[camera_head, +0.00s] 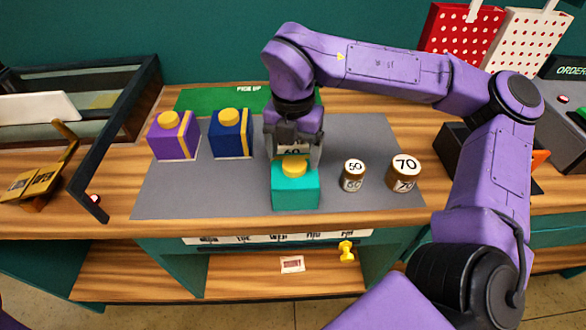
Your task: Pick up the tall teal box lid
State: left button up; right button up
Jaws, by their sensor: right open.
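The teal box (295,194) stands upright on the grey mat, near its front middle. Its lid is the teal top with a round yellow knob (294,168). My right gripper (294,158) points down at the box from above and behind, open, with its fingers spread to either side of the knob area. I cannot tell whether the fingers touch the lid. The gripper hides part of the space behind the box. My left gripper is not in view.
A purple box (171,138) and a blue box (229,138), both with yellow knobs, stand to the left. Jars marked 50 (353,176) and 70 (404,174) stand to the right. The grey mat (185,195) is clear at front left.

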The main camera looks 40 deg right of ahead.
jog(key=shift+f, duration=0.55)
jog(key=shift+s, duration=0.35)
jog(key=shift+w+f, duration=0.1)
jog(key=shift+w, duration=0.05)
jog(key=c, duration=1.4)
